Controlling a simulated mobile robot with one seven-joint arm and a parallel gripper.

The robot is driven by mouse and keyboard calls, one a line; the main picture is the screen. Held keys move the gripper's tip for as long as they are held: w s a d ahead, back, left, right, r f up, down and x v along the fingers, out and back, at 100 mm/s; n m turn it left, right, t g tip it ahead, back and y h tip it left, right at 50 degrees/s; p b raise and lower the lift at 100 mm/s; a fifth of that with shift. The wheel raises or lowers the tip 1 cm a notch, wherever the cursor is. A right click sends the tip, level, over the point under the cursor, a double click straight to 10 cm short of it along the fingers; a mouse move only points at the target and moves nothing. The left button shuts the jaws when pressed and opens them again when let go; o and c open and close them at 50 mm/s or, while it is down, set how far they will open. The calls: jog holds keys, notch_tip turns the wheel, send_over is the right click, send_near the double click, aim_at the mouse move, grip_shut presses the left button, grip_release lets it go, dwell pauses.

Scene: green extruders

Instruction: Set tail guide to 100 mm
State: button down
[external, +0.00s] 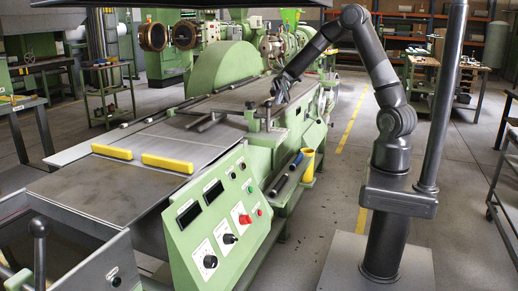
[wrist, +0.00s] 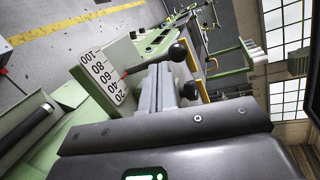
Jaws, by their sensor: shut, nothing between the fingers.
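In the wrist view, a white scale plate (wrist: 103,78) on a green block is marked 20 to 100. A red pointer (wrist: 124,76) lies beside it, roughly between the 40 and 60 marks; the exact reading is hard to tell. A dark lever with a ball knob (wrist: 178,52) stands beside the scale, and a second dark knob (wrist: 188,90) is nearer me. In the external view, my gripper (external: 281,90) is shut and empty, just above the dark guide fixture (external: 262,116) on the green machine.
The green machine's control panel (external: 218,215) faces front, with two yellow blocks (external: 167,163) on the bed behind it. A yellow cup (external: 308,164) and dark cylinders sit on the side ledge.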

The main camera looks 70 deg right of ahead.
jog(key=w+d+t+y, duration=0.1)
jog(key=w+d+y, duration=0.1)
jog(key=w+d+f+y, duration=0.1)
jog(key=w+d, duration=0.1)
jog(key=shift+f+t+y, duration=0.15)
jog(key=shift+t+y, duration=0.25)
jog(key=a, duration=1)
jog(key=shift+s+r, duration=0.2)
jog(key=shift+r, duration=0.05)
jog(key=s, duration=0.6)
jog(key=shift+s, duration=0.3)
jog(key=shift+d, duration=0.1)
jog(key=d, duration=0.9)
jog(key=shift+w+d+f, duration=0.25)
jog(key=shift+w+d, duration=0.1)
jog(key=shift+d, duration=0.05)
